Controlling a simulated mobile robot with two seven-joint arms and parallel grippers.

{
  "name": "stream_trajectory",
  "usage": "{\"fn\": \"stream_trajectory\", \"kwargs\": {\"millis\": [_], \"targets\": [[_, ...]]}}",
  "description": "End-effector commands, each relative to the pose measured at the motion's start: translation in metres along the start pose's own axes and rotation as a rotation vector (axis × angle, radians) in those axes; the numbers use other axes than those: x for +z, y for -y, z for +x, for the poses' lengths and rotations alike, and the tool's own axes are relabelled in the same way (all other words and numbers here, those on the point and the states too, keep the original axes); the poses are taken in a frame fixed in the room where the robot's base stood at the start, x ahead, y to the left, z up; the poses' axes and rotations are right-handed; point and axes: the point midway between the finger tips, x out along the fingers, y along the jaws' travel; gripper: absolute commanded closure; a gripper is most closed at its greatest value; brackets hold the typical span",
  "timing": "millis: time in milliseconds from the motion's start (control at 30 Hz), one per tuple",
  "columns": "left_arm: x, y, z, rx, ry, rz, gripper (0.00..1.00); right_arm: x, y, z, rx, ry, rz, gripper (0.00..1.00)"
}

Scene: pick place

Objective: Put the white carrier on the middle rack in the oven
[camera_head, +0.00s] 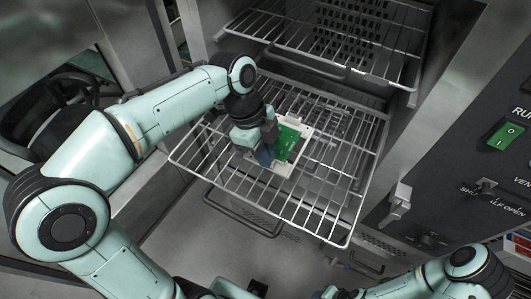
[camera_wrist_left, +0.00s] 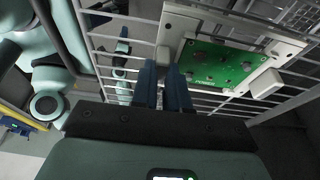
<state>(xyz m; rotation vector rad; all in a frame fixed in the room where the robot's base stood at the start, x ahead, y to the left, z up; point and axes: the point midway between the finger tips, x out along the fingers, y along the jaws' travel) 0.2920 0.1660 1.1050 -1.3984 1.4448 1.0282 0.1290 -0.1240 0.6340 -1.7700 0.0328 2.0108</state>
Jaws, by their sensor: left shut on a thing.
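The white carrier (camera_head: 283,168) is a flat white frame holding a green circuit board (camera_head: 287,143). It lies over the wire bars of the pulled-out middle rack (camera_head: 339,208) in the oven. My left gripper (camera_head: 266,156) is shut on the carrier's near-left edge. In the left wrist view, the dark blue fingers (camera_wrist_left: 165,88) are close together at the edge of the carrier (camera_wrist_left: 180,27), with the rack bars (camera_wrist_left: 108,38) below. I cannot tell whether the carrier rests fully on the bars. My right arm enters at the lower right; its fingers do not show clearly.
Another wire rack (camera_head: 335,45) sits above and behind the middle rack. A control panel with a green switch (camera_head: 503,135) and a metal handle (camera_head: 398,199) stands on the right. The middle rack around the carrier is otherwise bare.

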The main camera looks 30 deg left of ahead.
Motion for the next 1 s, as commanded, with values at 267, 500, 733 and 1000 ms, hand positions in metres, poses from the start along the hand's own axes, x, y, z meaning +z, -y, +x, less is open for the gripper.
{"fn": "stream_trajectory", "kwargs": {"millis": [267,500,733,1000], "targets": [[0.001,0.000,0.004,-0.002,0.000,0.000,1.00,0.001,-0.001,0.001,0.000,0.001,0.000,0.57],[0.002,0.000,0.006,-0.001,0.000,0.000,0.60,0.001,-0.002,0.003,0.001,0.002,0.001,0.57],[0.002,0.000,0.006,-0.001,0.000,0.000,0.60,0.001,-0.001,0.003,0.001,0.002,0.001,0.57],[0.001,0.001,-0.026,-0.006,0.000,0.000,0.60,-0.003,0.004,-0.006,-0.002,-0.005,-0.002,0.57]]}}
